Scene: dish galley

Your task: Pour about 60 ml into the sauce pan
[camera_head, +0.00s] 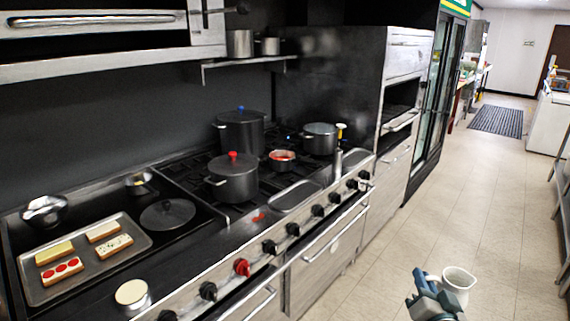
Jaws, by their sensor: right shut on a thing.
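My right gripper (438,290) is at the bottom right of the head view, over the floor in front of the range. It is shut on a white jug (459,280), which looks about upright with its open mouth upward. Its contents cannot be made out. A small pan with red contents (282,160), which looks like the sauce pan, sits on the range's burners, far ahead and left of the gripper. My left gripper is not in view.
Two dark lidded pots, one with a red knob (234,180) and one with a blue knob (241,133), stand near the pan. An open grey pot (320,138) is right of it. A tray (136,224) of food lies at left. Knobs and rails line the range front; the floor (480,210) is clear.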

